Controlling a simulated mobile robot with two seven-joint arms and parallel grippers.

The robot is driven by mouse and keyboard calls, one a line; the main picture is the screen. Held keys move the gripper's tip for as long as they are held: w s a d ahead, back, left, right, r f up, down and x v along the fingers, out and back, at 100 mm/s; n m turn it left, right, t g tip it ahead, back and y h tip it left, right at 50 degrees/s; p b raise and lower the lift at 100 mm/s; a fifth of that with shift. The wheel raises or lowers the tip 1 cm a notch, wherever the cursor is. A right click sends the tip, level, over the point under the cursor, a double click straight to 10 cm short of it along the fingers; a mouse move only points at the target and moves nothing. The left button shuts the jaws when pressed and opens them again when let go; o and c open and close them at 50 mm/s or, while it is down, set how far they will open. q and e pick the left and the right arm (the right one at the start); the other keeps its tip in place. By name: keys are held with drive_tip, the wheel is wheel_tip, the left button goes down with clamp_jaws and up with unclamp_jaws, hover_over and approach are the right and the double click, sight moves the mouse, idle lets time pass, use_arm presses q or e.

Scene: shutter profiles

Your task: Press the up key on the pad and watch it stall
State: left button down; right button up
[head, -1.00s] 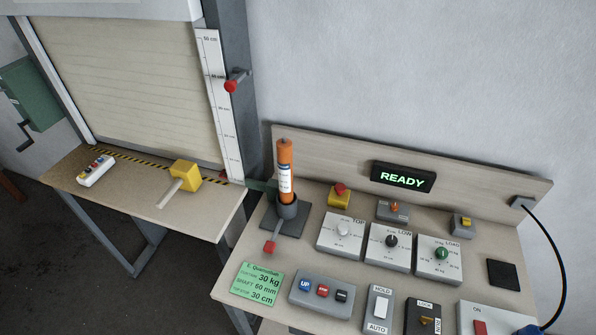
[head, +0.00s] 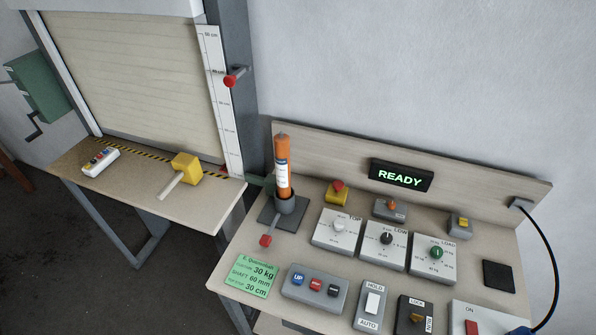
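The pad (head: 333,299) is a grey box near the front of the right bench. It carries a blue UP key (head: 298,279), a red key (head: 316,284) and a black key (head: 333,289). The beige slatted shutter (head: 140,85) is at the upper left, its lower edge down near the striped sill. A white scale (head: 220,100) stands along its right side. The display (head: 401,175) reads READY in green. Neither of my grippers is in view.
A green card (head: 252,275) lies left of the pad. A HOLD/AUTO switch (head: 372,303) stands right of it. Behind are TOP (head: 337,230), LOW and LOAD dials and an orange tube (head: 283,170) in a holder.

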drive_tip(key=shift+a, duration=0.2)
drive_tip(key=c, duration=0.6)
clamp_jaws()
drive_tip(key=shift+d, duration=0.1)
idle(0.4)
